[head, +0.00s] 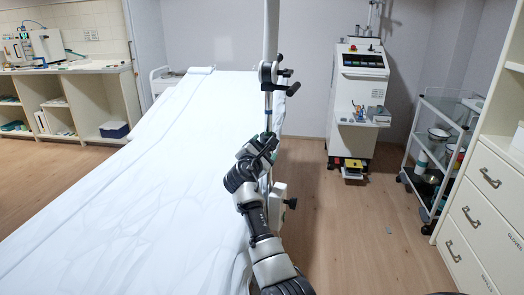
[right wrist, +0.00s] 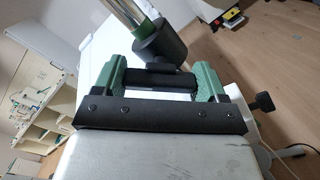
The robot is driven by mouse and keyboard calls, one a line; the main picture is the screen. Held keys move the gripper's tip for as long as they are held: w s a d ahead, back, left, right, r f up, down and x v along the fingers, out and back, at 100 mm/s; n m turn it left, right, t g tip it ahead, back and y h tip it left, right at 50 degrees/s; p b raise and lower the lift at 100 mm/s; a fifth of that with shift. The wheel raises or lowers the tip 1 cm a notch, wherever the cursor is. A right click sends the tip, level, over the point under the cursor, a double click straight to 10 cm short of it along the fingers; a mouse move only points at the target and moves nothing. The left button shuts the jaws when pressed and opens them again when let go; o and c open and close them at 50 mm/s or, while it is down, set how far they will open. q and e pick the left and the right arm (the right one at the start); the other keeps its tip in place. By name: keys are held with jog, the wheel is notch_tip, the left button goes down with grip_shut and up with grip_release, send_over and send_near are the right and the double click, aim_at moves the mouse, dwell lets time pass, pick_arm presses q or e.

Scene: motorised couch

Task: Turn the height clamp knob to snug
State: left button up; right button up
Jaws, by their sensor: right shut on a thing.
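A thin upright metal pole (right wrist: 128,14) rises at the couch's right edge; it also shows in the head view (head: 268,112). A thick black collar (right wrist: 160,42) sits on the pole below a green band. A black bar-shaped knob (right wrist: 160,78) sticks out from the collar. My right gripper (right wrist: 161,80) has its green fingers at the two ends of this bar and is shut on it. In the head view my right gripper (head: 264,143) is at the lower pole and hides the knob there. My left gripper is in neither view.
The couch with a white sheet (head: 170,190) fills the left. A side clamp with a black knob (head: 291,203) is below my gripper. Higher on the pole is a black bracket with a lever (head: 291,88).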

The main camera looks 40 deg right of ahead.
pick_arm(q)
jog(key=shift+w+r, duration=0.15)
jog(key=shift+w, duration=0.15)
pick_arm(e)
jog(key=shift+f, duration=0.1)
jog(key=o, duration=0.9)
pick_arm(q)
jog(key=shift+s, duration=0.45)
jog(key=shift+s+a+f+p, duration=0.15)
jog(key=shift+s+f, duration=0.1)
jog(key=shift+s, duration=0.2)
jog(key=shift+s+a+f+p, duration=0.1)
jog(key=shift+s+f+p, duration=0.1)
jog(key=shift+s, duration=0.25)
pick_arm(e)
jog(key=v, duration=1.1)
jog(key=shift+w, duration=0.1)
